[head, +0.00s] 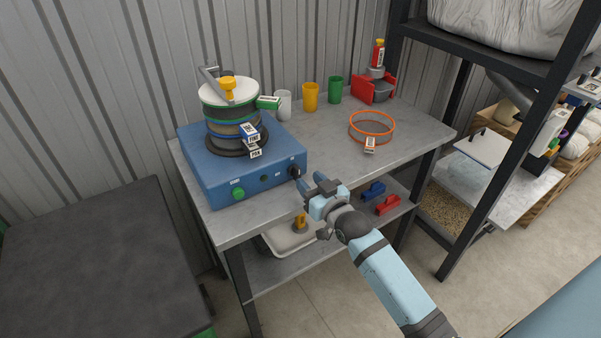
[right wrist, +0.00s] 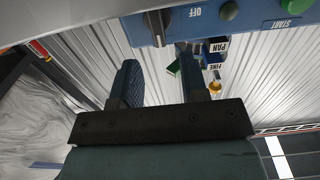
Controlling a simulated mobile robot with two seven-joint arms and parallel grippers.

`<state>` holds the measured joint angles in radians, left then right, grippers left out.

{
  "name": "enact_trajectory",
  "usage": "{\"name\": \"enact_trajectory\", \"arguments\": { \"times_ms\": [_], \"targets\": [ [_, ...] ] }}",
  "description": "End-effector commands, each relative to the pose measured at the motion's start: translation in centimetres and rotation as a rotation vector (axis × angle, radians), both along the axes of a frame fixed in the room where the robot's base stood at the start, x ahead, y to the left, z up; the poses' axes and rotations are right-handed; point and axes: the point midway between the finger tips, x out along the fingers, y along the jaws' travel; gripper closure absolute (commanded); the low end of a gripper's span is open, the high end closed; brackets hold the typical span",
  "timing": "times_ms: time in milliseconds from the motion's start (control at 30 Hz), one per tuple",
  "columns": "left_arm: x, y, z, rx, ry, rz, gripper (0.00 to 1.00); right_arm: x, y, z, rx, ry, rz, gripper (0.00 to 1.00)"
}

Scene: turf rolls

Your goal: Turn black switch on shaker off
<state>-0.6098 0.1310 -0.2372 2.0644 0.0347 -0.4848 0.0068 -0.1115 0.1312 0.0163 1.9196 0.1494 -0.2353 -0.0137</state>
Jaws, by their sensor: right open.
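The blue shaker (head: 240,172) stands on the grey metal table with a stack of round sieves (head: 231,112) on top. Its black switch (head: 294,172) is at the right end of its front panel; a green button (head: 238,193) is at the left end. In the right wrist view the black switch (right wrist: 156,27) shows beside the word OFF on the blue panel. My right gripper (head: 309,183) is open and empty, just in front of the switch; its two fingers (right wrist: 160,68) are apart. I cannot tell whether a finger touches the switch. My left gripper is not in view.
A red holder (head: 374,88) is at the back. The lower shelf holds a white tray (head: 288,240) and red and blue items. A dark table (head: 100,265) stands at left.

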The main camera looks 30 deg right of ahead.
Motion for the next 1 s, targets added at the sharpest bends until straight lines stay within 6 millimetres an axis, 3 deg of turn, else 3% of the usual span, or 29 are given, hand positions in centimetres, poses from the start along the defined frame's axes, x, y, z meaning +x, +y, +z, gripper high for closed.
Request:
{"name": "enact_trajectory", "arguments": {
  "times_ms": [100,300,667,833,1000],
  "targets": [
    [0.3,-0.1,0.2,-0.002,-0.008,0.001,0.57,2.2,0.1,0.0,0.001,-0.001,0.0,0.6],
    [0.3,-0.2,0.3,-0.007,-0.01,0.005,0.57,4.2,0.2,-0.1,0.001,0.001,0.0,0.6],
    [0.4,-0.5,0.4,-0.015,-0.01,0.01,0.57,4.7,0.2,0.0,0.001,0.001,0.0,0.6],
    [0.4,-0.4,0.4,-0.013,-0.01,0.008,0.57,4.6,0.2,0.0,0.001,0.001,0.0,0.99],
    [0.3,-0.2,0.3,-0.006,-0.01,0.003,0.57,4.6,0.2,0.0,-0.001,0.001,0.0,1.0]
  ]
}}
